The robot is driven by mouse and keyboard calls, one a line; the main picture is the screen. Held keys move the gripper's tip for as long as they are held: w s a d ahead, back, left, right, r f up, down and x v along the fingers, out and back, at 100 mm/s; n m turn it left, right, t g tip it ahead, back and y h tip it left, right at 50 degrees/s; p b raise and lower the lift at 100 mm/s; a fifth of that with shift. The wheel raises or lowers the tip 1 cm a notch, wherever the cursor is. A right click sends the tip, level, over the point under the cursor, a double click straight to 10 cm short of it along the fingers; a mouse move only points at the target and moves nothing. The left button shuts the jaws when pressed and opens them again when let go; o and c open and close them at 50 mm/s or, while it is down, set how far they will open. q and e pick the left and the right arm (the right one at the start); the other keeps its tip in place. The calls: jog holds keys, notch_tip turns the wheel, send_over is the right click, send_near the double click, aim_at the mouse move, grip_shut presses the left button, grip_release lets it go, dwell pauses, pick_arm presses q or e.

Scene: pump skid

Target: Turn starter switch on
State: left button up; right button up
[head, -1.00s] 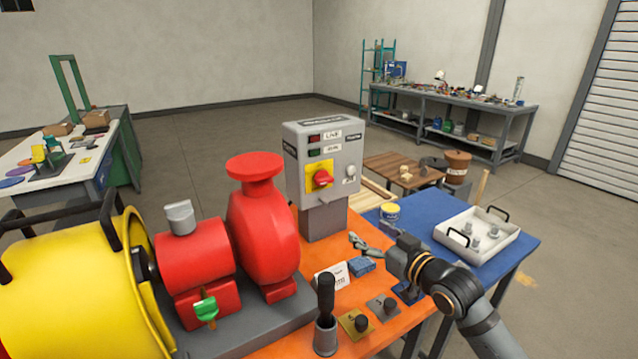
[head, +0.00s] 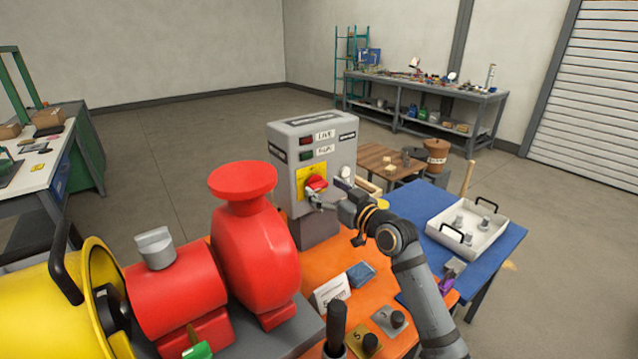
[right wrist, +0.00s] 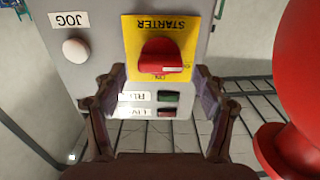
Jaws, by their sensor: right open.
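The starter switch (head: 316,184) is a red rotary knob on a yellow plate on the front of a grey control box (head: 291,155). In the right wrist view the red knob (right wrist: 160,58) sits on its yellow plate (right wrist: 188,24) marked STARTER, upside down in the picture. My right gripper (head: 325,193) is at the box front, right by the knob. In the right wrist view its open fingers (right wrist: 161,85) stand on either side of the knob, apart from it as far as I can tell. My left gripper is not in view.
The white JOG button (right wrist: 76,50) is beside the switch. LIVE and RUN lamps (head: 306,141) are on the box. The red pump (head: 255,250) stands close to the left of the box. A white tray (head: 440,226) lies on the blue table at right.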

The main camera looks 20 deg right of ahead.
jog(key=shift+x, duration=1.15)
jog(key=shift+w+a, duration=0.1)
jog(key=shift+w, duration=0.15)
jog(key=c, duration=1.2)
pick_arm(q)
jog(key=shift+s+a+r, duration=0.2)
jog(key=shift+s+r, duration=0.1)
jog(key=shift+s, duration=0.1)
pick_arm(e)
jog(key=shift+o, duration=0.2)
